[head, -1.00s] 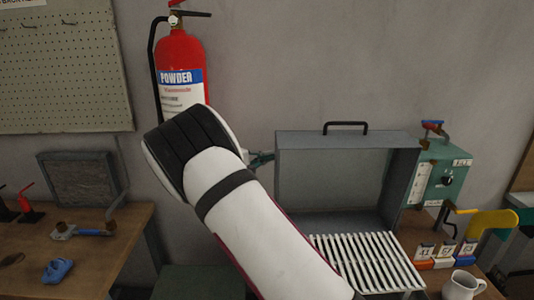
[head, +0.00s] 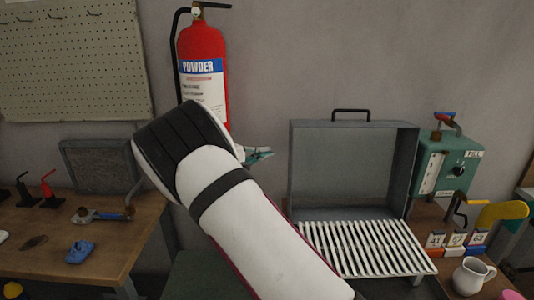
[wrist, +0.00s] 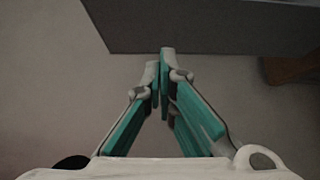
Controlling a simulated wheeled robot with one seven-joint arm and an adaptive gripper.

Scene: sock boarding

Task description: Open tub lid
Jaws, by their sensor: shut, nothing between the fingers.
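The tub's grey lid (head: 352,170) stands upright and open at the back of the right bench, with a dark handle (head: 351,112) on its top edge. A white slatted rack (head: 365,247) lies in front of the lid's foot and covers the tub below. My gripper (head: 268,153) is just left of the lid's left edge, apart from it, partly hidden behind my arm. In the wrist view my gripper (wrist: 160,70) has its teal-padded fingers together with nothing between them. A dark grey panel (wrist: 210,25), likely the lid, is beyond the fingertips.
A red fire extinguisher (head: 203,75) hangs on the wall behind my arm. A green control box (head: 446,165) stands right of the lid, with a white jug (head: 473,275) in front. The left bench (head: 120,240) holds a blue clog-shaped item (head: 80,251).

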